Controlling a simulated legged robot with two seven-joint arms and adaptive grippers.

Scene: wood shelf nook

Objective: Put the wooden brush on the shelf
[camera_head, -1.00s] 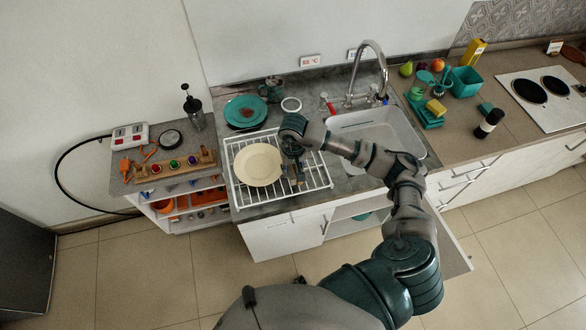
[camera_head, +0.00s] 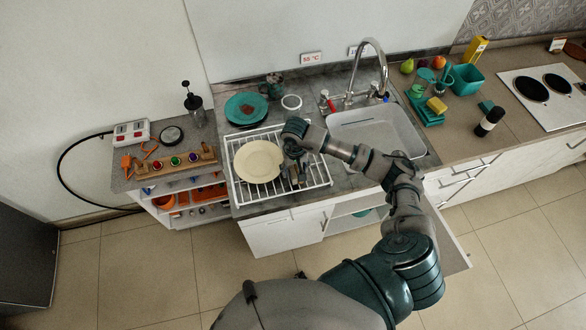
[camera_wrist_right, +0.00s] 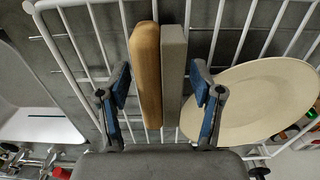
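The wooden brush (camera_wrist_right: 147,75), a tan wooden bar with a grey strip alongside it, lies on the white wire rack. My right gripper (camera_wrist_right: 163,105) has its two blue-padded fingers on either side of the brush, with narrow gaps showing, so it looks open around it. In the head view my right gripper (camera_head: 295,168) is over the right part of the rack and mostly hides the brush. An open shelf unit (camera_head: 165,219) stands left of the rack, with orange and small items on its levels. My left gripper is not in view.
The white wire rack (camera_head: 318,184) also holds a cream plate (camera_head: 258,162), close to my right finger in the wrist view. A sink (camera_head: 395,122) with a tall faucet (camera_head: 372,60) lies to the right. A cupboard door (camera_head: 455,245) stands open below the sink.

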